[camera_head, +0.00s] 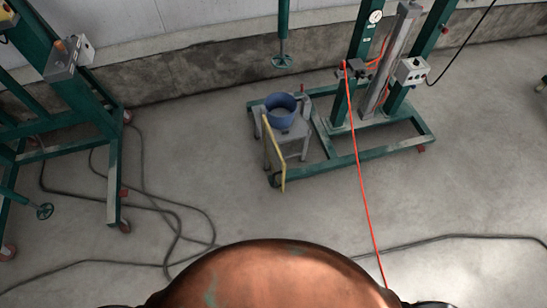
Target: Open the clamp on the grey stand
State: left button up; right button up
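A thin yellow bar (275,152) slants down along the stand's front left side. I cannot make out a clamp on the stand at this size, nor whether one is open or shut. Neither of my grippers is in view.
A green wheeled frame (375,154) with tall posts stands by the wall. A grey control box (411,71) is on it. An orange hose (365,190) runs down from it. Another green frame (113,176) is at left. Dark cables cross the floor. Open floor (475,190) is at right.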

aim_at(302, 85)
jog(key=z, duration=0.5)
jog(key=i, duration=1.25)
jog(key=u, duration=0.4)
